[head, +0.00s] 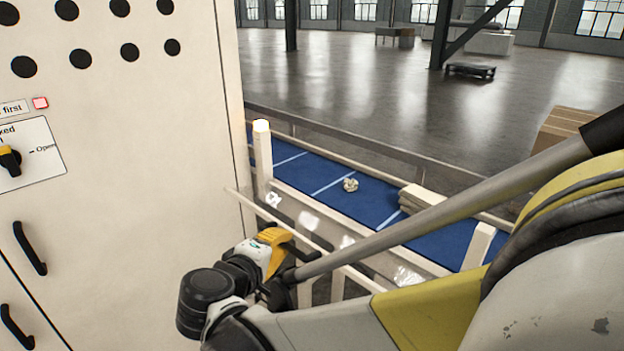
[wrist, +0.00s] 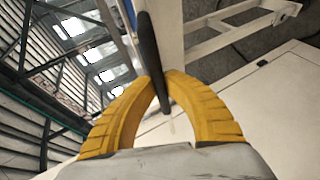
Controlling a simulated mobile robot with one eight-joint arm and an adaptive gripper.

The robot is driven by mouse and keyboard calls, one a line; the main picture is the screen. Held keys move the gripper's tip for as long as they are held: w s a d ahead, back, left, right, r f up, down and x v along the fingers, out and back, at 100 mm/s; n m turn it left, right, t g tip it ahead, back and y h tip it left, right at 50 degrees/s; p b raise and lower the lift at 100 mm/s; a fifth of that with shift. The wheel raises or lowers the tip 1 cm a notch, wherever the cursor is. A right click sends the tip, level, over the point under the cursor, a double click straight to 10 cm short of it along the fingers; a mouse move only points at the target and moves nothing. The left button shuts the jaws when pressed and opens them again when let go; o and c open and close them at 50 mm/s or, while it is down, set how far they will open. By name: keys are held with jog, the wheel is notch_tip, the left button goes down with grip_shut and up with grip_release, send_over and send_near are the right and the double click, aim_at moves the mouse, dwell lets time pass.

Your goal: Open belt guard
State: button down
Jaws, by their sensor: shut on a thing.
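The belt guard appears as a clear panel with a pale rail (head: 345,276) along the near side of the blue conveyor belt (head: 335,182). My gripper (head: 275,240) is at the guard, near its left part, beside the cabinet. In the wrist view its yellow ribbed fingers (wrist: 162,82) are shut around a black bar handle (wrist: 149,48). The handle runs along a pale frame edge in that view. In the head view my wrist and arm hide much of the guard's lower part and the handle.
A tall cream cabinet (head: 130,140) stands close on the left, with black handles (head: 30,248) and a yellow-black rotary switch (head: 9,160). Open floor (head: 330,85) lies beyond.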

jog(key=c, duration=1.4)
grip_release()
jog(key=shift+w+f, duration=0.1)
notch_tip(320, 180, up, 10)
jog(key=shift+r, duration=0.1)
